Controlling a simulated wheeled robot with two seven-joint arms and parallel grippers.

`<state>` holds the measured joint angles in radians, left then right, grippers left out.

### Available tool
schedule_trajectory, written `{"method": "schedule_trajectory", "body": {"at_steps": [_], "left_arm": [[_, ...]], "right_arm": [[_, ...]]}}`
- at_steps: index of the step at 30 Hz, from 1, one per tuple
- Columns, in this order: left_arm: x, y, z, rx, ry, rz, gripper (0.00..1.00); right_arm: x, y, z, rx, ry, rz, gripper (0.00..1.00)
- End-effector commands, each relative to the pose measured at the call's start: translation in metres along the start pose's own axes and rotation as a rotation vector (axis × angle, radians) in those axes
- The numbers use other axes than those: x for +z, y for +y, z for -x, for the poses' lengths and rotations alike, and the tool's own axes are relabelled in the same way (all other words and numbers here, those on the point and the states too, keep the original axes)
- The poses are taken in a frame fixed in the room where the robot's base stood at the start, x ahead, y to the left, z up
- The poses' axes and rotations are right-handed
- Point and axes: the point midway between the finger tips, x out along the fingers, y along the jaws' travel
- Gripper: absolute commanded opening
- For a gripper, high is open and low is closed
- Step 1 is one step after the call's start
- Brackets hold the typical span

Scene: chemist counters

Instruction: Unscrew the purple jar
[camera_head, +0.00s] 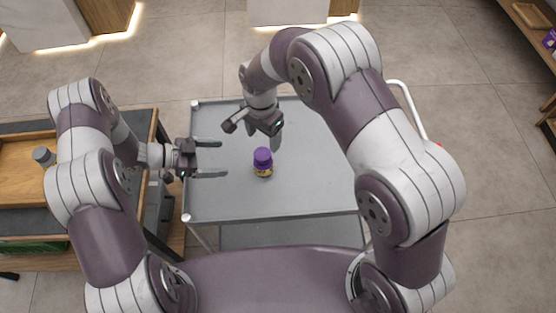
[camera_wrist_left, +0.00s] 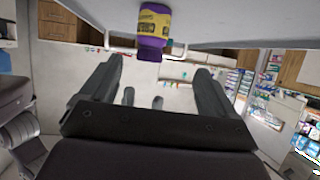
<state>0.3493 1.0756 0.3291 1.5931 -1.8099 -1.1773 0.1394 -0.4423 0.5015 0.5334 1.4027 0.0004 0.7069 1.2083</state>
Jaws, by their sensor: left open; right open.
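A small jar with a purple lid and a yellow label, the purple jar (camera_head: 262,163), stands upright on the grey cart top (camera_head: 320,190). In the left wrist view the jar (camera_wrist_left: 153,30) shows upside down at the top, beyond the fingers. My left gripper (camera_head: 224,159) is open and level, to the left of the jar, with its fingers pointing towards it and nothing between them. My right gripper (camera_head: 274,140) is above and just behind the jar, pointing down. It is open and apart from the jar; its finger gap is hard to see.
A wooden tray (camera_head: 22,180) with a grey-capped container (camera_head: 43,156) lies on the counter at the left. The cart top around the jar is clear. The cart's white handle rail (camera_head: 407,105) is at the right, behind my right arm.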

Motion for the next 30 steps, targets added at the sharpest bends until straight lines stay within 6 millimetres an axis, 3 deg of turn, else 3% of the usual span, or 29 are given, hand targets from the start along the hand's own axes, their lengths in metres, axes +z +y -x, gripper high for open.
{"method": "schedule_trajectory", "body": {"at_steps": [5,12,18,23,30], "left_arm": [[0.001,0.011,-0.017,0.047,0.035,-0.004,0.89],[-0.001,0.014,-0.076,0.047,0.032,-0.007,0.89],[-0.002,0.015,-0.114,0.044,0.031,-0.006,0.89],[-0.003,0.014,-0.126,0.041,0.031,-0.005,0.89],[-0.003,0.014,-0.128,0.040,0.031,-0.005,0.89]], "right_arm": [[0.002,-0.005,-0.003,0.000,0.000,-0.021,0.71],[0.002,-0.004,-0.002,-0.002,0.001,-0.020,0.71],[0.002,-0.004,-0.002,-0.002,0.001,-0.020,0.71],[0.001,-0.004,-0.002,-0.002,0.001,-0.019,0.71],[0.001,-0.004,-0.002,-0.002,0.001,-0.019,0.71]]}}
